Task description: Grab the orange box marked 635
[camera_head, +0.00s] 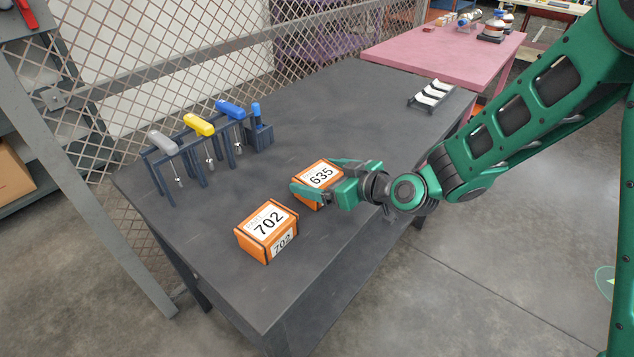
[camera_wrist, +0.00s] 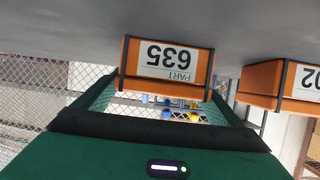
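The orange box marked 635 (camera_head: 319,174) is on the dark table, with its white label facing up in the head view. In the wrist view its labelled face (camera_wrist: 168,64) appears upside down, centred ahead of my gripper. My gripper (camera_head: 333,176) reaches in from the right, with one green finger along each side of the box. The fingers sit close against the sides and look shut on it. Their far ends are partly hidden behind the box in the wrist view. I cannot tell whether the box is lifted.
Another orange box, marked 702 (camera_head: 267,231), stands close by, nearer the front edge; it also shows in the wrist view (camera_wrist: 262,85). A rack with grey, yellow and blue handles (camera_head: 199,125) is at the back left. A small white-and-black rack (camera_head: 432,94) is far right.

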